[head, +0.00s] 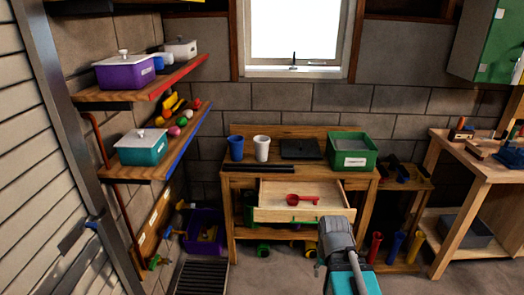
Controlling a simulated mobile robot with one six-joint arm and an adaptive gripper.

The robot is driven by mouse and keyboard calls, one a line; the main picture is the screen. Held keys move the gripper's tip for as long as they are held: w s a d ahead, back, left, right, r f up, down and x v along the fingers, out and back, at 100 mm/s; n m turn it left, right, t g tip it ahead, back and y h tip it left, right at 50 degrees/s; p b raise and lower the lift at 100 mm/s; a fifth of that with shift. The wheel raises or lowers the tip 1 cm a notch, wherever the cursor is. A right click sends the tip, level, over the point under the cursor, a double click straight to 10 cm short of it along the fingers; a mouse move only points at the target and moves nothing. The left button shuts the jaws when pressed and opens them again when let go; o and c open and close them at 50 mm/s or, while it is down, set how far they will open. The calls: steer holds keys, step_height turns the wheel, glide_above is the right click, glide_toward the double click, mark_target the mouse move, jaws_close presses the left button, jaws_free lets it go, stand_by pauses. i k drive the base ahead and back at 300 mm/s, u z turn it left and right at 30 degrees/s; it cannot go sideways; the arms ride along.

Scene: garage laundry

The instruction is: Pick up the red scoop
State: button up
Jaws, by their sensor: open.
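The red scoop (302,200) lies in the pulled-out drawer (270,214) of the wooden workbench. Its round bowl is at the left and its handle points right. My gripper (336,241) is at the lower right of the drawer, nearer the camera and apart from the scoop. It is open, though its fingers are hard to make out from behind. It hides part of the floor and the area below the drawer's right end.
On the workbench (233,179) stand a blue cup (236,147), a white cup (262,148), a dark flat object (301,149) and a green bin (352,150). Shelves with lidded boxes are at left. Another wooden bench (452,163) is at right. Floor in front is partly clear.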

mark_target(293, 200)
steer(key=z, duration=0.35)
steer(key=i, duration=0.85)
steer(key=u, duration=0.35)
